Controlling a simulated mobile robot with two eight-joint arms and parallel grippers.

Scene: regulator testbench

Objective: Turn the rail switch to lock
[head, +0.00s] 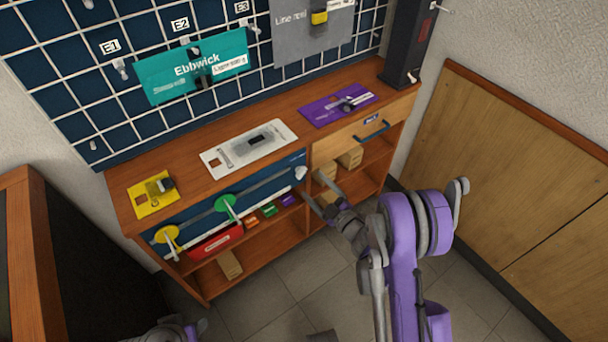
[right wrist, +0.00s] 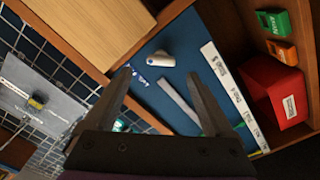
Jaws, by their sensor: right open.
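A white knob (head: 300,173), which looks like the rail switch, sits at the right end of the blue front panel (head: 268,183). In the right wrist view the white knob (right wrist: 160,59) shows between and beyond the fingertips, lying slantwise, with small white marks beside it that I cannot read. My right gripper (head: 313,182) is open and empty, just in front of the knob; its fingers (right wrist: 157,66) point at the panel. I see no contact with the knob.
A grey rail with a green disc (head: 227,207) and a yellow disc (head: 168,238) runs along the panel. Below are a red box (head: 215,243) and small coloured bins. A drawer with a blue handle (head: 372,130) is right of the panel. Open floor lies in front.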

